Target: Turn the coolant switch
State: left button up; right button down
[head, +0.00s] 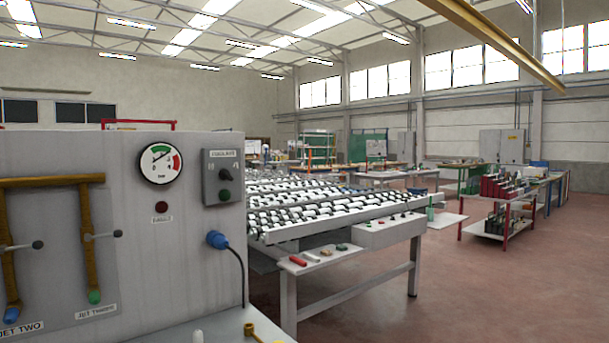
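The coolant switch box (223,177) is a grey panel on the right part of the machine's front face, with a "COOLANT" label at its top. A dark rotary knob (226,174) sits in its middle. A green round button or lamp (224,195) is below the knob. The knob's exact setting is too small to tell. Neither of my grippers shows in the head view.
The grey machine cabinet (120,240) fills the left, with a pressure gauge (160,163), a dark red lamp (161,207), a blue plug (217,240) with a cable and two lever valves. A roller table (330,212) stands behind. Open floor lies right.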

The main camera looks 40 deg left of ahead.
aim_at(223, 174)
jog(key=i+z, duration=0.15)
jog(key=i, duration=1.2)
jog(key=i+u, duration=0.4)
jog(key=i, duration=0.15)
jog(key=i+l+u, duration=0.3)
jog(key=i+u, duration=0.35)
jog(key=u, duration=0.25)
jog(key=i+u, duration=0.2)
jog(key=u, duration=0.25)
jog(key=i+l+u, duration=0.15)
jog(key=u, duration=0.3)
